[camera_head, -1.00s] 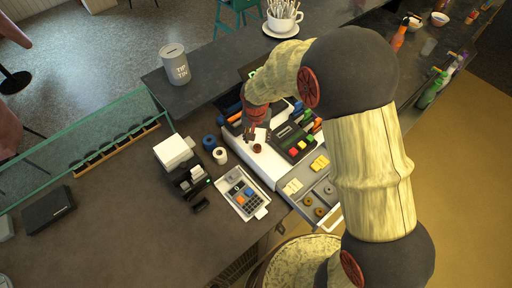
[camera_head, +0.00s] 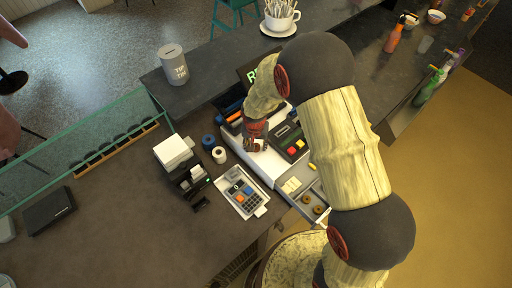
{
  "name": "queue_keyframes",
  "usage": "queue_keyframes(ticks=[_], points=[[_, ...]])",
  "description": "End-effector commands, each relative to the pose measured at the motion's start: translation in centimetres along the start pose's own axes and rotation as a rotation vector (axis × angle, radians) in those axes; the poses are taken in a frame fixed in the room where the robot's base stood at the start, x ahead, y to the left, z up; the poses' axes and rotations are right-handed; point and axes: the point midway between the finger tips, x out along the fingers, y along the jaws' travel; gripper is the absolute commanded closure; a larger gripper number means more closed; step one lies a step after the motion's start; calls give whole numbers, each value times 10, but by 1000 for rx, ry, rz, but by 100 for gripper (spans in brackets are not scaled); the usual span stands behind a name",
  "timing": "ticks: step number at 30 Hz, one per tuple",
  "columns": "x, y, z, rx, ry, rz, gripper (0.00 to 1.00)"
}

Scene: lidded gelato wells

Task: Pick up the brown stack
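Two small brown round stacks (camera_head: 306,198) sit in the open cash drawer (camera_head: 292,202), in the compartments near its right front corner. They look like coin stacks; I cannot tell which one the task means. My gripper (camera_head: 256,145) points down over the white top of the cash register (camera_head: 240,149), left of and farther back than the drawer. Small brown and pale details show at its fingertips. They are too small to tell whether the fingers hold something or touch the surface. My arm hides part of the register and the right side of the drawer.
A calculator-like card terminal (camera_head: 241,195), a receipt printer (camera_head: 188,177), a blue roll (camera_head: 208,142) and a white roll (camera_head: 220,155) stand left of the register. A grey tip tin (camera_head: 173,63) and a cup of sticks (camera_head: 281,17) stand on the raised counter behind. The left counter is mostly bare.

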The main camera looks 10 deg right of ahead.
Motion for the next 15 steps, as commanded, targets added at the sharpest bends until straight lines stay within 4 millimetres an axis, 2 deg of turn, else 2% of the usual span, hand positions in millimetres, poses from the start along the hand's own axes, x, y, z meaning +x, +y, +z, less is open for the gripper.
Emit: queue_keyframes(ticks=[15], points=[[0, 0, 0, 0, 0, 0, 90]])
